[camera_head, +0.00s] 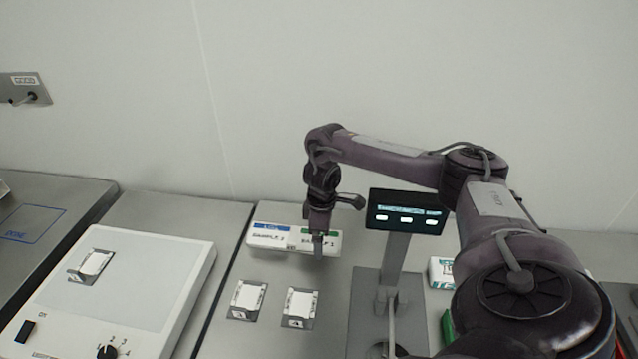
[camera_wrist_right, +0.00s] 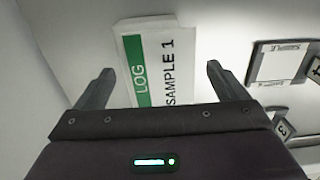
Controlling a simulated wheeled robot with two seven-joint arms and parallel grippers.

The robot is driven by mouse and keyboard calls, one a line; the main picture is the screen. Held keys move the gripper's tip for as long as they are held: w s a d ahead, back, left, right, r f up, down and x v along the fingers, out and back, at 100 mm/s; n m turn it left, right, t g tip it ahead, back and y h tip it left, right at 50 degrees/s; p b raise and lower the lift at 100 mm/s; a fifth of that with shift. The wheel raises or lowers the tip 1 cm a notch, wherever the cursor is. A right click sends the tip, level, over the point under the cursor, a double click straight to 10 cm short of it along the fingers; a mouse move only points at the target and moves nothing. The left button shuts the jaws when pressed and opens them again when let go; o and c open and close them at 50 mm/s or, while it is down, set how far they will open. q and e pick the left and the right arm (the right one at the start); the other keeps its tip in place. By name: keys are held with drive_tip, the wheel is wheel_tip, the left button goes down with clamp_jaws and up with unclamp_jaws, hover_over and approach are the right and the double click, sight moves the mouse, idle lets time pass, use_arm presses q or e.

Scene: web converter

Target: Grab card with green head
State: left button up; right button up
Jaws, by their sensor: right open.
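The card with the green head (camera_head: 310,242) stands at the back of the bench, and part of it is hidden behind my gripper. In the right wrist view the same card (camera_wrist_right: 165,65) shows a green band reading LOG and the text SAMPLE 1. My right gripper (camera_head: 319,258) is directly at this card. Its two fingers (camera_wrist_right: 158,82) are apart, one on each side of the card's lower part, with no visible contact. A card with a blue head (camera_head: 268,238) stands just left of the green one. My left gripper is not in view.
Two numbered holders (camera_head: 246,300) (camera_head: 299,306) sit on the bench in front of the cards. A screen on a post (camera_head: 405,212) stands to the right. A white panel with a knob (camera_head: 125,280) lies at left. The wall is close behind.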

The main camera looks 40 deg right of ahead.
drive_tip(key=shift+a+r, duration=0.1)
drive_tip(key=shift+c, duration=0.6)
drive_tip(key=shift+a, duration=0.1)
drive_tip(key=shift+c, duration=1.2)
drive_tip(key=c, duration=0.5)
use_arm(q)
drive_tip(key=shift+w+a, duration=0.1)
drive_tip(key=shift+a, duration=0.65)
use_arm(e)
drive_tip(key=shift+c, duration=0.9)
